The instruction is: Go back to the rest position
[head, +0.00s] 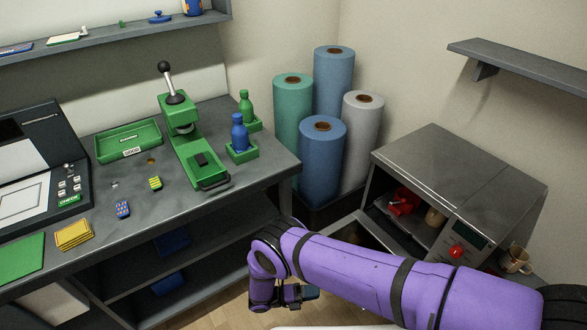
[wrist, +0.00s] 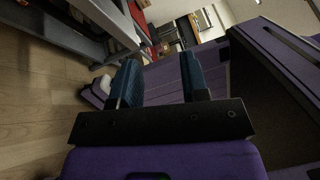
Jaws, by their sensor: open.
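My purple arm reaches across the lower right of the head view and folds down at its end. My gripper (head: 311,292) hangs low there, in front of the workbench, mostly hidden by my own wrist. In the wrist view my gripper (wrist: 158,66) shows two blue fingers standing apart with nothing between them. Behind the fingers are purple parts of my own body. The green press (head: 196,150) with its black-knobbed lever stands on the bench, apart from my gripper.
The workbench (head: 110,250) fills the left side, with lower shelves. A grey oven (head: 450,165) stands open at right, holding a red thing (head: 404,201) and a tan mug (head: 434,217). Another mug (head: 514,259) is beside it. Several rolls (head: 322,160) stand in the corner. Wooden floor (wrist: 35,105) is bare.

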